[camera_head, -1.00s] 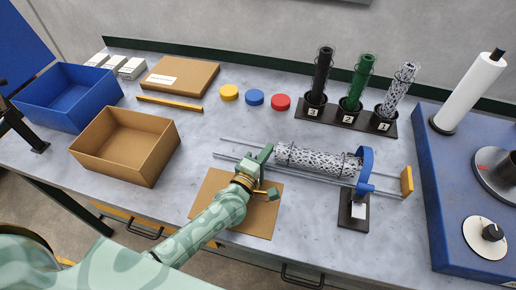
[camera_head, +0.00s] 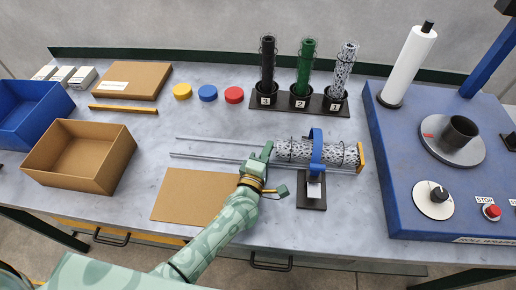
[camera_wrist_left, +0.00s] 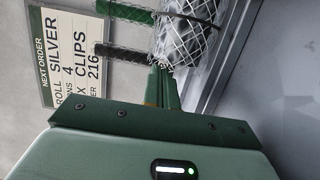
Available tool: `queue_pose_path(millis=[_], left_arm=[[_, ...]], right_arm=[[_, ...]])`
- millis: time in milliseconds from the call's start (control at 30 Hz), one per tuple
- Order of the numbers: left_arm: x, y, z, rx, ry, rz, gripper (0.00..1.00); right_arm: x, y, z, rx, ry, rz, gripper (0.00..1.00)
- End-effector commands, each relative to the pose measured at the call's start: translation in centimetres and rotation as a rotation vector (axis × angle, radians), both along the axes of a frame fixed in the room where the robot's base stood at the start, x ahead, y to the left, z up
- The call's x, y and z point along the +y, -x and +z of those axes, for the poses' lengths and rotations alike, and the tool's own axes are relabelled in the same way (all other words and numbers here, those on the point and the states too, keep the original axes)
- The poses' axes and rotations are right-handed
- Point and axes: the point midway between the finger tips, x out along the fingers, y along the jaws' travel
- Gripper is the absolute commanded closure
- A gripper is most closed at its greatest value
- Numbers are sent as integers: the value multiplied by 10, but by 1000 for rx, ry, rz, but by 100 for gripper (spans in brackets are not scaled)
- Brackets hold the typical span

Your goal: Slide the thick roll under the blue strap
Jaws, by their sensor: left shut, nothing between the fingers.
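The thick roll (camera_head: 292,151), a speckled silver mesh cylinder, lies on two thin metal rails in the head view. It passes through the blue strap (camera_head: 317,152), an upright loop on a small black stand. Its right end is close to the orange end stop (camera_head: 361,157); I cannot tell whether they touch. My left gripper (camera_head: 266,150) is shut at the roll's left end, with nothing held. In the left wrist view the roll's mesh end (camera_wrist_left: 185,45) is just beyond the closed fingers (camera_wrist_left: 162,88). My right gripper is not in view.
Three upright mesh rolls stand in a numbered black rack (camera_head: 325,105) at the back. A blue machine (camera_head: 395,170) fills the right side. A brown board (camera_head: 190,197), an open cardboard box (camera_head: 108,180) and coloured discs lie left. An order sign (camera_wrist_left: 65,55) shows in the wrist view.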

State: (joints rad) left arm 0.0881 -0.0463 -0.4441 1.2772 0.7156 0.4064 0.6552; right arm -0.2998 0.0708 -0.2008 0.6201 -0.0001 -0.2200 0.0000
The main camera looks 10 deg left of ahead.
Motion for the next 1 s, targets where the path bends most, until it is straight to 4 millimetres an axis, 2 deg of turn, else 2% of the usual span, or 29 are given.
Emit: queue_pose_path(millis=[300,433,567,800,1000], left_arm=[[1,1,0,0,0,0,100],[3,12,0,1,-1,0,100],[8,39,0,3,-2,-1,100],[21,104,0,2,-1,-2,100],[28,144,-1,2,0,-1,100]], right_arm=[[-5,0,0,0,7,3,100],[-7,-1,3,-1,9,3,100],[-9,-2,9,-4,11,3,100],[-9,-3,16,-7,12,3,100],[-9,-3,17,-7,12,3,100]])
